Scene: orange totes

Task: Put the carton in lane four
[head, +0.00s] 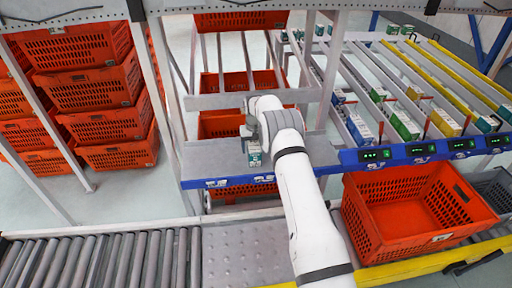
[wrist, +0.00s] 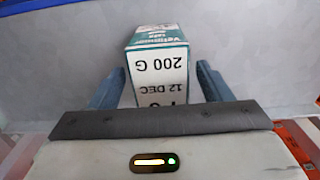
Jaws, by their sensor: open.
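The carton (wrist: 158,72) is white and teal, with "200 G" and "12 DEC" printed on the side facing the wrist camera. In the head view the carton (head: 254,158) stands on the grey shelf (head: 212,160), mostly hidden by my gripper. My gripper (head: 253,141) is open above it. In the wrist view the blue fingers of my gripper (wrist: 161,80) are on either side of the carton, with narrow gaps showing. The sloped lanes (head: 372,75) are to the right and hold several cartons. I cannot tell which is lane four.
A blue rail (head: 428,150) with green-lit displays runs along the front of the lanes. Below it is an empty orange tote (head: 412,210). Stacked orange totes (head: 98,88) and a metal post (head: 165,85) stand left. A roller conveyor (head: 95,258) lies front left.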

